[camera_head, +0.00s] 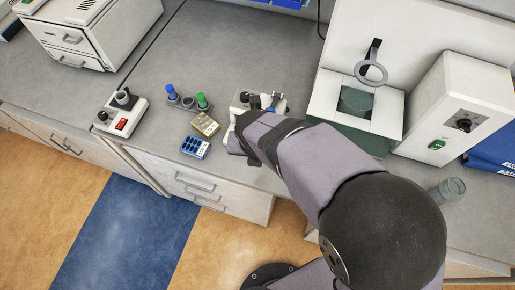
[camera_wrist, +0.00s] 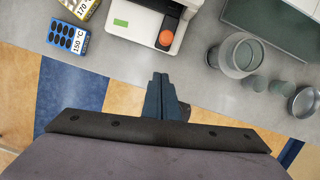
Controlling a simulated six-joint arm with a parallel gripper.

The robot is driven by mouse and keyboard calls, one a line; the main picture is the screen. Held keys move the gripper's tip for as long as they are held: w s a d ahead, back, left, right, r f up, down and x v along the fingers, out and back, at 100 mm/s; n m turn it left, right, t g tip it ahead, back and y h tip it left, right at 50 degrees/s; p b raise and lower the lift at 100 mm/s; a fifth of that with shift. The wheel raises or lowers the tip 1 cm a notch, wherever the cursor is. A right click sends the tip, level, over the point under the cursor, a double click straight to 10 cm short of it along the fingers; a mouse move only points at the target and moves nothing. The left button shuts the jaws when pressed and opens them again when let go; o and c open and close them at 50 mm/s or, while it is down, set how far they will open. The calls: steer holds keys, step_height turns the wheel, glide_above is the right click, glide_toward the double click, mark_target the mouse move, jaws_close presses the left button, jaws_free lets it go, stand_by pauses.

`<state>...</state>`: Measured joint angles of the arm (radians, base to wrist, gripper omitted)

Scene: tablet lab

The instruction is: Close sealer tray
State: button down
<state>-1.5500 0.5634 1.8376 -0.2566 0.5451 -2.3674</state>
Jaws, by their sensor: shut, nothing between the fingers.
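The white sealer (camera_head: 258,100) stands on the grey bench, partly hidden behind my arm in the head view. In the wrist view its white body (camera_wrist: 148,42) shows at the top, with a green label and an orange round knob; the top is cut off. I cannot tell a separate tray clearly or how far out it is. My gripper (camera_wrist: 160,78) is shut and empty, fingers together, pointing toward the bench edge in front of the sealer. A gap shows between fingertips and sealer in the wrist view. In the head view the fingers are hidden by my arm.
Left of the sealer lie a blue 150 °C block (camera_wrist: 69,37) and a yellow 170 °C block (camera_head: 205,125). A glass cup (camera_wrist: 238,54), small cylinders and a round dish (camera_wrist: 303,101) stand to its right. A red-display device (camera_head: 122,115) stands further left.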

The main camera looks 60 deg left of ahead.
steer(key=b+v, duration=0.2)
steer(key=v, duration=0.5)
steer(key=shift+d+r, duration=0.15)
steer(key=shift+r, duration=0.15)
steer(key=d+f+m+h, duration=0.15)
steer(key=d+m, duration=0.25)
steer(key=m, duration=0.5)
steer(key=d+f+m+g, duration=0.1)
steer(key=d+f+m, duration=0.25)
steer(key=m, duration=0.45)
steer(key=d+f+m+h, duration=0.15)
steer(key=d+m, duration=0.25)
steer(key=m, duration=0.5)
steer(key=w+d+m, duration=0.6)
steer(key=d+m, duration=0.1)
steer(key=d, duration=0.4)
steer(key=w+d+m, duration=0.6)
steer(key=d+m, duration=0.1)
steer(key=d, duration=0.4)
steer(key=w+d+r+m, duration=0.1)
steer(key=w+d+m, duration=0.5)
steer(key=d, duration=0.5)
steer(key=shift+w+d+m+g+y+b, duration=0.3)
steer(key=shift+w+d+m+b, duration=0.1)
steer(key=shift+m, duration=0.2)
